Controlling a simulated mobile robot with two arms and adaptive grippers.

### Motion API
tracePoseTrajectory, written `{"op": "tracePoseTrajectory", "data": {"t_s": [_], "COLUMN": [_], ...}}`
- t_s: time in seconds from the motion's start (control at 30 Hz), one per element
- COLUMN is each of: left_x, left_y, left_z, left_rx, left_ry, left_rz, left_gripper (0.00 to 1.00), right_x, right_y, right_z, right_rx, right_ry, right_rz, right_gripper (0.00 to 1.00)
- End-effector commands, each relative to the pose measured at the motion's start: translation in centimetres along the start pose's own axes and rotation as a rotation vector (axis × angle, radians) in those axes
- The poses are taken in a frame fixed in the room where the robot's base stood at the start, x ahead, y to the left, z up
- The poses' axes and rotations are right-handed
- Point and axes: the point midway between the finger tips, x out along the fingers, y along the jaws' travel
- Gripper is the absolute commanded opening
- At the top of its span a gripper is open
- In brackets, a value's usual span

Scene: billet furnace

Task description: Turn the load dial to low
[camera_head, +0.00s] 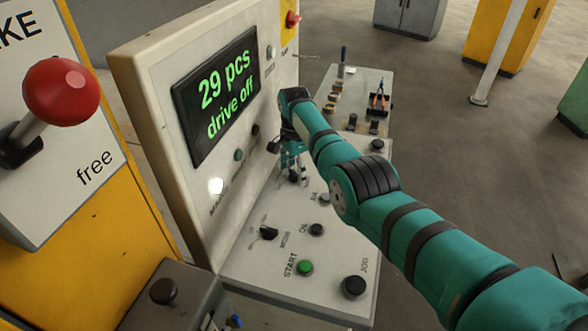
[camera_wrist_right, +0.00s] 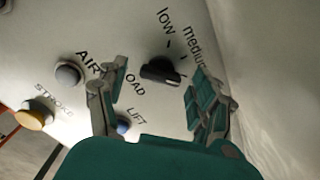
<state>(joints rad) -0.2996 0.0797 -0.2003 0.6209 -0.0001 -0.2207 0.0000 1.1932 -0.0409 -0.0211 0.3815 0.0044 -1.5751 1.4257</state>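The load dial (camera_wrist_right: 160,72) is a black knob with a raised bar on the pale panel. In the right wrist view its bar lies nearly sideways, not along the mark by "low", which is above it. "Medium" is to the upper right, partly behind a finger. My right gripper (camera_wrist_right: 160,78) is open, with one finger on each side of the dial; I cannot tell whether either touches it. In the head view my right gripper (camera_head: 291,150) is over the console and partly covers its controls. My left gripper is not in view.
In the right wrist view a grey air button (camera_wrist_right: 68,73), a blue lift button (camera_wrist_right: 123,124) and a yellow stroke button (camera_wrist_right: 34,113) are near the dial. In the head view a screen (camera_head: 217,95) reads "29 pcs drive off". A red-knobbed lever (camera_head: 62,91) stands left.

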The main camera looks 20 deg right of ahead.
Motion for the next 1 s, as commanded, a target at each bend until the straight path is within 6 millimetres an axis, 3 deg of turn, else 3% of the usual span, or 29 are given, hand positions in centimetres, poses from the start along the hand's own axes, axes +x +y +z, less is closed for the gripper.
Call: {"op": "tracePoseTrajectory", "data": {"t_s": [0.07, 0.4, 0.73, 1.0], "left_x": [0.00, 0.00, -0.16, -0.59], "left_y": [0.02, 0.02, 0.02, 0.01], "left_z": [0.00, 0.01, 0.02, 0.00], "left_rx": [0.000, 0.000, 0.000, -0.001], "left_ry": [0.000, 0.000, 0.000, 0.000], "left_rz": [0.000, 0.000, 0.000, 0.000], "left_gripper": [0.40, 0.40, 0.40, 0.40], "right_x": [-0.02, -0.04, -0.10, -0.16], "right_y": [-0.01, -0.01, -0.03, -0.06], "right_z": [-0.01, 0.00, 0.01, 0.02], "right_rx": [0.000, 0.000, -0.050, -0.227], "right_ry": [0.000, 0.000, 0.000, 0.000], "right_rz": [0.000, -0.001, -0.001, -0.001], "right_gripper": [0.56, 0.12, 0.12, 0.12]}}
